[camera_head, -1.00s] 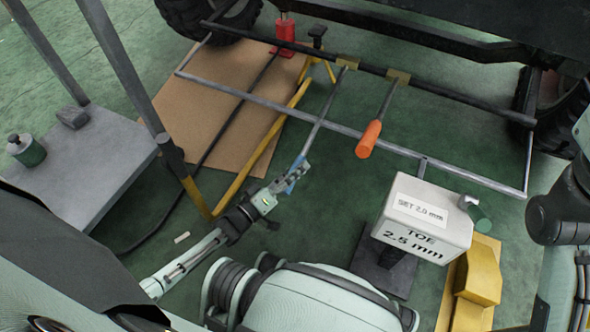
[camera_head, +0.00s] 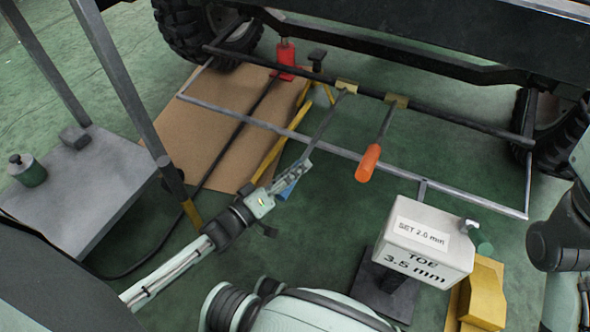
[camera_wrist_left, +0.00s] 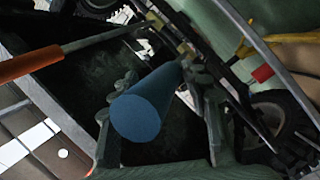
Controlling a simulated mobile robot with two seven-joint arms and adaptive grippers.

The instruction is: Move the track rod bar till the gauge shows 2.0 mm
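The gauge (camera_head: 427,250) is a white box reading "TOE 3.5 mm", with a "SET 2.0 mm" label. A grey bar with a blue handle (camera_head: 294,180) runs up to a yellow fitting (camera_head: 346,87) on the dark track rod (camera_head: 300,73). My left gripper (camera_head: 287,182) is shut on the blue handle. In the left wrist view the blue handle (camera_wrist_left: 145,108) sits between the fingers. A second bar with an orange handle (camera_head: 368,163) meets another yellow fitting (camera_head: 396,101); nothing holds it. My right gripper is not in view.
A grey measuring frame (camera_head: 270,128) spans between the wheels (camera_head: 205,30) in front of the track rod. A red jack (camera_head: 284,60) and yellow stand are behind. A grey cart (camera_head: 85,190) is at left; a yellow block (camera_head: 484,295) is beside the gauge.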

